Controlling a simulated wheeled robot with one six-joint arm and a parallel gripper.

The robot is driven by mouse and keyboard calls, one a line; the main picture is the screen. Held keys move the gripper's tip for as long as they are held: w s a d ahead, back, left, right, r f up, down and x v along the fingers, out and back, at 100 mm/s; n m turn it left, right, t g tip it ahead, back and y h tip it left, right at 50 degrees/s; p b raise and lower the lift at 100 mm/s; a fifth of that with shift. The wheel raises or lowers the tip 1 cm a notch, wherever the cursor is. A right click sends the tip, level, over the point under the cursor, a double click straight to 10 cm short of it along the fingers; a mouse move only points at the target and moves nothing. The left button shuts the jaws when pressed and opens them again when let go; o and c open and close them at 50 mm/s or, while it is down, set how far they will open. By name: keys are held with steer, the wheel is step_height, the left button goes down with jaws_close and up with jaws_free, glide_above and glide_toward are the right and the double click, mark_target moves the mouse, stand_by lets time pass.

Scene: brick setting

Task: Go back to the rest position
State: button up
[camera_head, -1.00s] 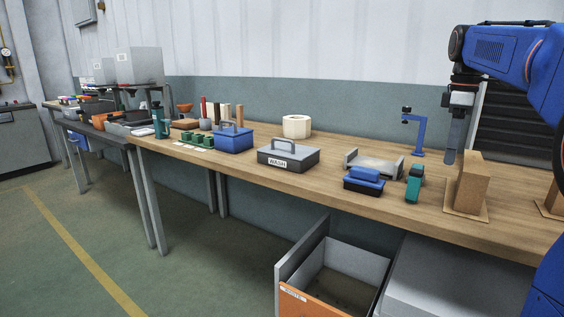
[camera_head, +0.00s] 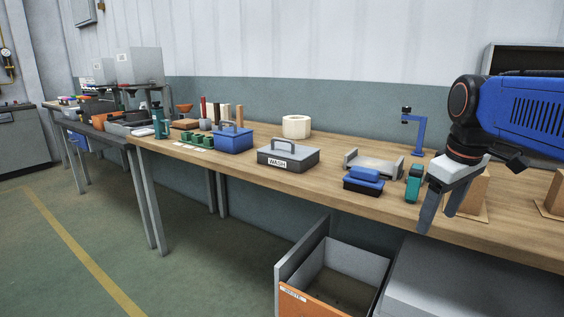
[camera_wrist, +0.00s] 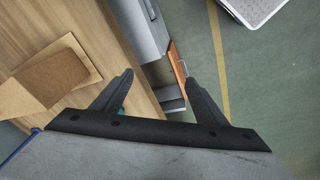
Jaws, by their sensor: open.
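My gripper (camera_head: 437,224) is at the right in the head view, over the front edge of the wooden bench (camera_head: 330,207), its grey fingers pointing down. The fingers are apart with nothing between them. In the wrist view my gripper (camera_wrist: 158,90) also shows two spread dark fingers, with the bench edge and floor beyond. A brown block (camera_head: 472,190) on a thin board stands behind my gripper, partly hidden by it. The block also shows at the left of the wrist view (camera_wrist: 50,75).
A teal tool (camera_head: 413,184), a blue-topped block (camera_head: 364,178) and a grey cradle (camera_head: 374,163) lie left of my gripper. A blue stand (camera_head: 418,132) rises behind. An open drawer with an orange front (camera_head: 316,303) juts out below the bench. The floor at left is clear.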

steer(key=s+a+f+m+t, duration=0.1)
steer(key=s+a+f+m, duration=0.1)
steer(key=s+f, duration=0.5)
steer(key=s+a+f+m+t, duration=0.1)
steer(key=s+a+f+m, duration=0.2)
steer(key=s+f, duration=0.4)
step_height(320, 180, down, 3)
steer(key=shift+s+r, duration=0.1)
steer(key=shift+s, duration=0.05)
steer(key=shift+o, duration=0.4)
